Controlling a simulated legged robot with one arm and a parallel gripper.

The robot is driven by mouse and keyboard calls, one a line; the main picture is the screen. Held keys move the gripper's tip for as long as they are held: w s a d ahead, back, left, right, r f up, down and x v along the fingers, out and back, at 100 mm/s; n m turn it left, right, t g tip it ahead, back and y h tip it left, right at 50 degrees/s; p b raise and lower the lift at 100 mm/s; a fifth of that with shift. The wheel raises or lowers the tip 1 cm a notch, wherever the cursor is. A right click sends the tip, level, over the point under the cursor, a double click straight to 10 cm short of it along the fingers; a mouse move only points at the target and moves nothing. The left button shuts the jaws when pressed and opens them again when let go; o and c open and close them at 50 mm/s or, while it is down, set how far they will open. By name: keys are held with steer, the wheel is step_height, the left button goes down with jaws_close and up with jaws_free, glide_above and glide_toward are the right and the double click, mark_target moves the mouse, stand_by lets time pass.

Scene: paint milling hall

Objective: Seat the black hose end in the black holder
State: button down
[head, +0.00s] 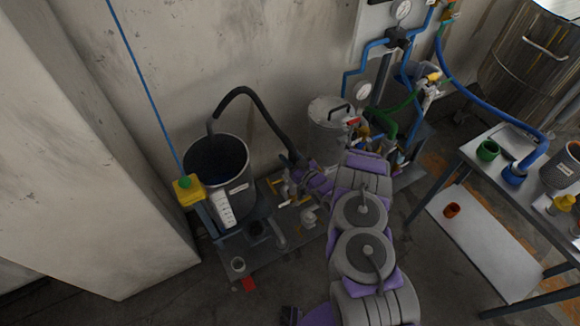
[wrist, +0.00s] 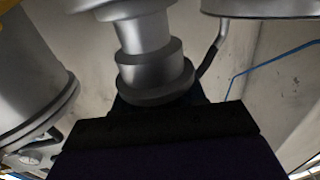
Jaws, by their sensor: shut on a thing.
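The black hose (head: 245,92) rises out of a grey bucket, arcs over and comes down to my gripper (head: 297,178) in the head view. My gripper is shut on the hose near its end, above the low equipment base; the hose tip itself is hard to make out. A small dark cup-like piece (head: 257,230) on the base, left of and below my gripper, may be the black holder; I cannot be sure. In the wrist view, the dark jaw (wrist: 165,125) fills the lower middle, and a stepped silver fitting (wrist: 148,62) with a dark collar stands just beyond it.
The grey bucket (head: 238,152) and a yellow box on a post (head: 188,188) stand left. A lidded metal pot (head: 328,122) and blue and green pipes stand behind my gripper.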

steer(key=shift+f, duration=2.05)
steer(key=shift+f, duration=0.15)
steer(key=c, duration=0.7)
jaws_free()
steer(key=shift+c, duration=0.2)
steer(key=shift+o, duration=0.5)
steer(key=shift+f+b, duration=0.1)
steer(key=shift+b, duration=0.5)
steer(key=p+v, duration=0.7)
steer(key=v, duration=1)
steer(key=shift+d, duration=0.35)
